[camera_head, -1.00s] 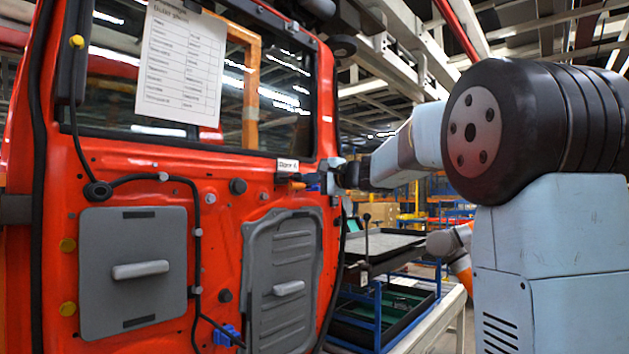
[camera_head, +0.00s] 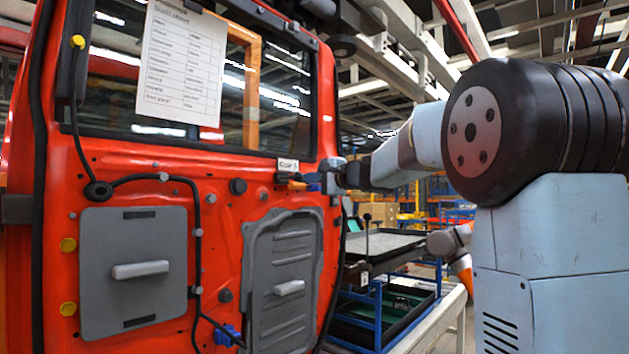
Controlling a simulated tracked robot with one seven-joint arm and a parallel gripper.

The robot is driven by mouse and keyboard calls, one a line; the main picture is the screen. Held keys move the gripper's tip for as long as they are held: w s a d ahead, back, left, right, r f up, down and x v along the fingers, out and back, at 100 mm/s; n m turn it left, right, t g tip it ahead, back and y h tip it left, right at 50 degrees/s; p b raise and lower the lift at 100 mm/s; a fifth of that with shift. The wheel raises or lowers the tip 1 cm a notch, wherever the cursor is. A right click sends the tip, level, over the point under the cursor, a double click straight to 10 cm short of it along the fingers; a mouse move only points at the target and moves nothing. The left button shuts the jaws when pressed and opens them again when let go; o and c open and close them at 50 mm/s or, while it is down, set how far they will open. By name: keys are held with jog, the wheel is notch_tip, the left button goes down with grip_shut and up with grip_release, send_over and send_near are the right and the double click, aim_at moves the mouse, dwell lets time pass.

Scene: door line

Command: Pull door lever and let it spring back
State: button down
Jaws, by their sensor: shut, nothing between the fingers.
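The red door (camera_head: 200,190) stands upright on the left and fills much of the view. My arm reaches in from the right at lever height.
A paper sheet (camera_head: 182,62) hangs over the door's window. Grey panels (camera_head: 135,225) with handles and black cables lie on the door's face. A workbench with a grey tray (camera_head: 385,245) and blue rack (camera_head: 378,310) stands right of the door, below my arm.

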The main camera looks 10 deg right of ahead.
aim_at(302, 177)
jog(key=shift+s+a, duration=0.1)
jog(key=shift+a, duration=0.1)
jog(key=shift+s+a, duration=0.45)
jog(key=shift+a, duration=0.45)
jog(key=shift+s+a, duration=0.45)
jog(key=shift+a, duration=0.4)
jog(key=shift+d, duration=0.1)
jog(key=shift+w+d, duration=0.15)
jog(key=shift+d, duration=1.3)
jog(key=shift+w+d, duration=0.1)
jog(key=shift+d, duration=1.3)
jog(key=v, duration=0.7)
